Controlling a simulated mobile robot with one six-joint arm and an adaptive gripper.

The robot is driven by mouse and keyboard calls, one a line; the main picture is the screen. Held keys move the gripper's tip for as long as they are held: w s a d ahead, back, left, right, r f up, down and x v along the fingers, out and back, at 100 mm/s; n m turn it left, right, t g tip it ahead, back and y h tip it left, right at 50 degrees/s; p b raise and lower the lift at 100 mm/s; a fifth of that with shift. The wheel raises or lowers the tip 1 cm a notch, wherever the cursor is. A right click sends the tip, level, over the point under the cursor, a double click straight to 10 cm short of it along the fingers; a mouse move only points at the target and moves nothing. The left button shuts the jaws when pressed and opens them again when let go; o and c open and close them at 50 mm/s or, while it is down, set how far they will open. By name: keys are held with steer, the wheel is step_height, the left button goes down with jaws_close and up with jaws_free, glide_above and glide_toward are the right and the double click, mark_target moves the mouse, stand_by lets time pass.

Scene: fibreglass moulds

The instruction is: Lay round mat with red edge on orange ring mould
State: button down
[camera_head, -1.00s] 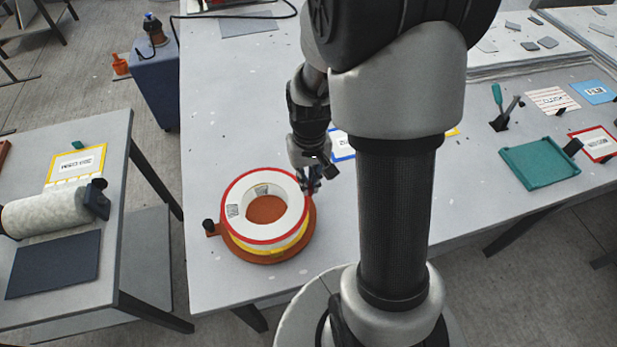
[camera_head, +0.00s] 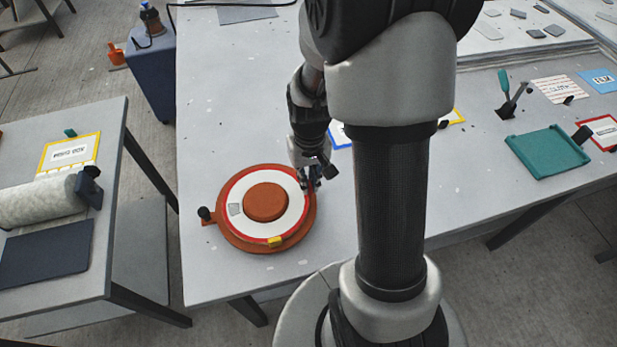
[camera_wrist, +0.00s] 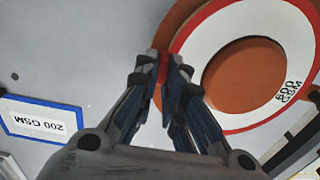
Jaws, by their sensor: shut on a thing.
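The round mat with red edge (camera_head: 238,221) is a white ring with a grey patch, held level at the orange ring mould (camera_head: 229,238). The mould's raised orange centre (camera_head: 265,202) shows through the mat's hole. I cannot tell whether the mat fully rests on the mould. My gripper (camera_head: 311,181) is at the mat's right side, shut on its red edge. In the wrist view my gripper (camera_wrist: 163,68) pinches a red bit at the rim of the mat (camera_wrist: 215,45). A yellow tab (camera_head: 275,241) sticks out at the mat's front edge.
A blue-edged card (camera_wrist: 35,119) lies on the table near my gripper. A teal tray (camera_head: 547,152) and cards are at the right. A separate side table (camera_head: 110,200) at the left holds a white roll (camera_head: 38,202). The table left of the mould is clear.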

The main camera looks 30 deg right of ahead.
steer(key=shift+f, duration=0.25)
stand_by(0.3)
steer(key=c, duration=1.6)
jaws_free()
steer(key=shift+r, duration=0.1)
step_height(320, 180, up, 12)
steer(key=shift+d, duration=0.1)
